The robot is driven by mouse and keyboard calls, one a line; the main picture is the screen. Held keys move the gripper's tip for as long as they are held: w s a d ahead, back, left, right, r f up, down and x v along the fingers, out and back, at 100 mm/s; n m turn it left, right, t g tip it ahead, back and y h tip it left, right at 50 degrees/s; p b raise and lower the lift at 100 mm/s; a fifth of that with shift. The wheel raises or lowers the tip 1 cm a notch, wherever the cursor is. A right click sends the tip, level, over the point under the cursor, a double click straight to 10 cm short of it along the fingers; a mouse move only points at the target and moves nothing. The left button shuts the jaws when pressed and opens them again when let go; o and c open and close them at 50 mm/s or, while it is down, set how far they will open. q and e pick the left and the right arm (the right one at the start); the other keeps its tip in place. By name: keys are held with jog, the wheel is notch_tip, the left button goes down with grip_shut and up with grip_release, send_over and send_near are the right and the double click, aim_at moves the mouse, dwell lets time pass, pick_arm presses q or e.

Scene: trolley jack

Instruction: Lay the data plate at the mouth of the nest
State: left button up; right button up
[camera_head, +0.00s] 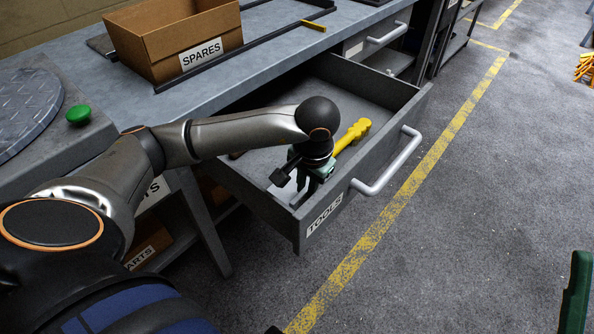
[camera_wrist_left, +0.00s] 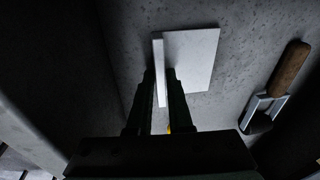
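My left gripper (camera_head: 308,180) reaches down into the open drawer labelled TOOLS (camera_head: 322,215), near its front left part. In the left wrist view my left gripper (camera_wrist_left: 161,72) has its two fingers on either side of a narrow pale upright strip. A flat pale plate (camera_wrist_left: 197,58) lies right beside that strip. It may be the data plate, and I cannot tell whether strip and plate are one piece. I cannot tell whether the fingers press on the strip or only straddle it. The nest cannot be made out. My right gripper is not recognisable in view.
A yellow tool (camera_head: 352,135) lies in the drawer. A wooden-handled tool (camera_wrist_left: 280,85) lies right of the plate. The SPARES box (camera_head: 175,40) and a green button (camera_head: 78,114) are on the bench. A green object (camera_head: 575,292) is at the lower right. Floor right of the drawer is clear.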

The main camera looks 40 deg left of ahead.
aim_at(306, 190)
pick_arm(q)
grip_shut()
notch_tip(306, 190, up, 5)
jog(key=shift+w+p, duration=0.1)
jog(key=shift+p, duration=0.65)
notch_tip(306, 190, up, 5)
jog(key=shift+p, duration=0.5)
pick_arm(e)
jog(key=w+f+m+h, duration=0.4)
jog(key=f+h, duration=0.1)
jog(key=shift+w+d+f+g+h, duration=0.2)
jog(key=shift+w+d+g+h, duration=0.1)
jog(key=shift+w+d+h, duration=0.15)
